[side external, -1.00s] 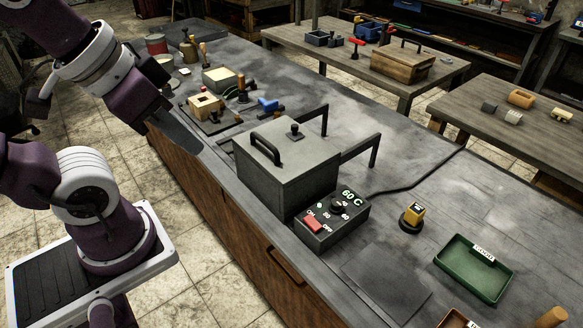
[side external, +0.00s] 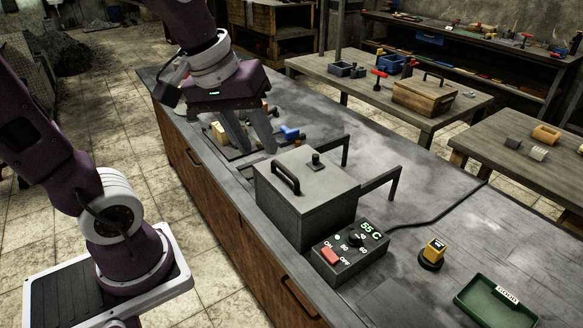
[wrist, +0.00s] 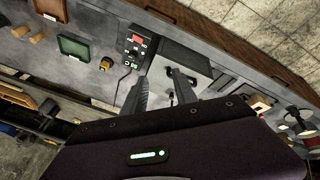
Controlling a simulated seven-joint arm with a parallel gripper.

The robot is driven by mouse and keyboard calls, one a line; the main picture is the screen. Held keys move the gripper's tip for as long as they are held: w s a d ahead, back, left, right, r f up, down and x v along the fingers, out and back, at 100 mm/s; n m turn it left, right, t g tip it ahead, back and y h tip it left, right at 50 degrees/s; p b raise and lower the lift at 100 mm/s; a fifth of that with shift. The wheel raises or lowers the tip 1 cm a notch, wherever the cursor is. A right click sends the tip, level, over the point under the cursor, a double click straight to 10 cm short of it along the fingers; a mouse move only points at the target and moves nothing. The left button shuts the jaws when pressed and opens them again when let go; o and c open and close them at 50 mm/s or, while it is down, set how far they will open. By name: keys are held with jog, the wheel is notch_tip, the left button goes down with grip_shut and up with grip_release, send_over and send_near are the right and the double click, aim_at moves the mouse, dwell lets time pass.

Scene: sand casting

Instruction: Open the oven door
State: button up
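The oven (side external: 300,215) is a grey box on the bench, and its top door (side external: 330,187) lies shut. A black bar handle (side external: 285,178) runs along the door's left side, and a small black knob (side external: 316,160) stands near its back. The oven also shows in the wrist view (wrist: 192,58), partly hidden by my fingers. My gripper (side external: 255,151) points down above the bench, just beyond the oven in the side view. Its two fingers are apart with nothing between them, and it does not touch the handle.
A control box (side external: 350,258) with a red switch and a display reading 55 C sits against the oven's front. Two black brackets (side external: 378,185) stick out on the right. A yellow-topped object (side external: 432,252) and a green tray (side external: 490,305) stand further right. Small tools lie behind my gripper.

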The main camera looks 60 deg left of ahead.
jog(key=w+a+f+n, duration=0.3)
jog(key=w+n, duration=0.1)
jog(key=w, duration=0.1)
jog(key=n+g, duration=0.2)
jog(key=n, duration=0.4)
send_near(285, 169)
jog(key=shift+n, duration=0.3)
jog(key=f, duration=0.2)
jog(key=w+f, duration=0.1)
jog(key=f, duration=0.5)
jog(key=shift+w, duration=0.25)
jog(key=shift+r, duration=0.1)
grip_shut()
